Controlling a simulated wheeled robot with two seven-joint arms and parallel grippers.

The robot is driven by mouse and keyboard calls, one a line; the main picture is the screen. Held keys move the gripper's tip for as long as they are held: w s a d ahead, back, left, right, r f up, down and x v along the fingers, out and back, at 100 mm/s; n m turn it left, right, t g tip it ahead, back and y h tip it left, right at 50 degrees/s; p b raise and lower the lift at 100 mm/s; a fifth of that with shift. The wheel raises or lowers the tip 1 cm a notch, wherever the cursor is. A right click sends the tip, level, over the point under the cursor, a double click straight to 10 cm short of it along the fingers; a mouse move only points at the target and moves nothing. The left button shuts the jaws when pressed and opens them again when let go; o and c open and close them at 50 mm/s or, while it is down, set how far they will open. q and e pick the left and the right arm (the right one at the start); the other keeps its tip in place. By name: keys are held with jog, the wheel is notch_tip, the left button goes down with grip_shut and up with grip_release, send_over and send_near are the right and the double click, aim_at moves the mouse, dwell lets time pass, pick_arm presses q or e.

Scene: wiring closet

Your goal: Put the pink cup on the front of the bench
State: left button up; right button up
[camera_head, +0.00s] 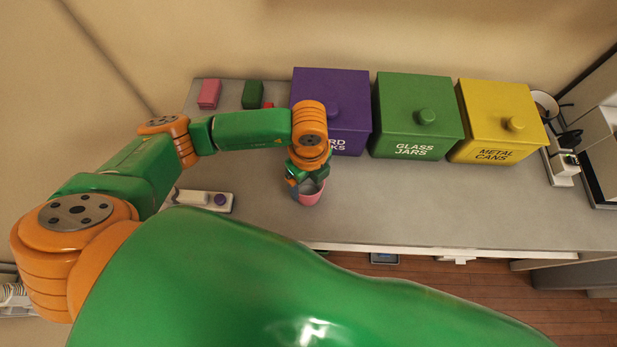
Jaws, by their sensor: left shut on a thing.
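The pink cup (310,196) is near the front middle of the grey bench (420,205). My left gripper (306,180) is above it and shut on its rim, with a finger reaching inside. The cup looks upright. I cannot tell whether its base touches the bench top. My left arm hides part of the bench and some of the purple box behind the cup. My right gripper is not in view.
A purple box (357,95), a green box (413,95) and a yellow box (495,110) stand along the back. A pink block (209,94) and a green block (253,95) lie back left. A pale device (205,200) lies front left. The front right bench is clear.

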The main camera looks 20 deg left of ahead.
pick_arm(q)
jog(key=shift+f, duration=0.1)
jog(key=o, duration=1.1)
notch_tip(320, 180, up, 12)
jog(key=shift+r, duration=0.2)
